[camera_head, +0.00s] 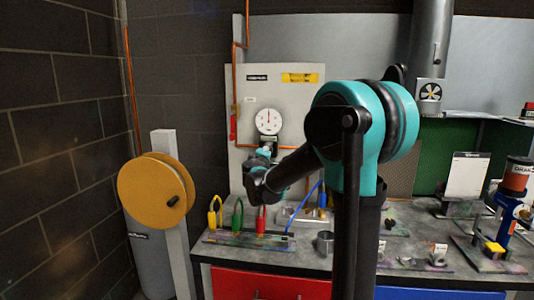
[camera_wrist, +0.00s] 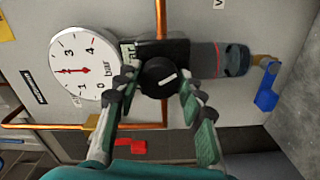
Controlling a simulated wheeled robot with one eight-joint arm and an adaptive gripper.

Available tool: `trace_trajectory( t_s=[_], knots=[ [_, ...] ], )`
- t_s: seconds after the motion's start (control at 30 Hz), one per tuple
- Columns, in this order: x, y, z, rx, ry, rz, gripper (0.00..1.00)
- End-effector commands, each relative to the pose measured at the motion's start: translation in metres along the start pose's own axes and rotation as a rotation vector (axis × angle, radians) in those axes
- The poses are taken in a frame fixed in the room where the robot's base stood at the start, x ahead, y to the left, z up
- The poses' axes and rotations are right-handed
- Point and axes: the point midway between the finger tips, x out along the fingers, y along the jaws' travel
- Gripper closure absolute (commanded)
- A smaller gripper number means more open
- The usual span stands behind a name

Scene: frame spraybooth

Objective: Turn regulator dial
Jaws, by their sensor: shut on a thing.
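The regulator dial (camera_wrist: 160,78) is a round black knob with a short white mark, seen in the wrist view. My gripper (camera_wrist: 159,88) has one finger on each side of it and is shut on it. The white round gauge (camera_wrist: 83,62) beside it has a red needle and a "bar" scale; the picture is rotated there. The gauge also shows in the head view (camera_head: 268,121), its needle pointing about straight up. In the head view my gripper (camera_head: 265,153) is just below the gauge and hides the dial.
Copper pipes (camera_wrist: 161,20) run along the panel near the regulator. Below is a workbench (camera_head: 320,262) with yellow, green and red looped items (camera_head: 238,217) and a metal cup (camera_head: 326,242). An orange reel (camera_head: 150,193) stands at the left.

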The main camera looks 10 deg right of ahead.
Motion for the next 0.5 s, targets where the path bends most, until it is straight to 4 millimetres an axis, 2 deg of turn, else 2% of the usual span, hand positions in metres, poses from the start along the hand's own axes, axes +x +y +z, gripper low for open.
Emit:
trace_trajectory(
  t_s=[0.03,0.2,0.5],
  knots=[
    [-0.0005,-0.0005,-0.0003,0.001,0.001,-0.001,0.59],
    [-0.0003,-0.0004,-0.0002,0.001,0.001,-0.001,0.4],
    [-0.0014,-0.0002,-0.0002,0.001,0.001,0.0,0.4]
  ],
)
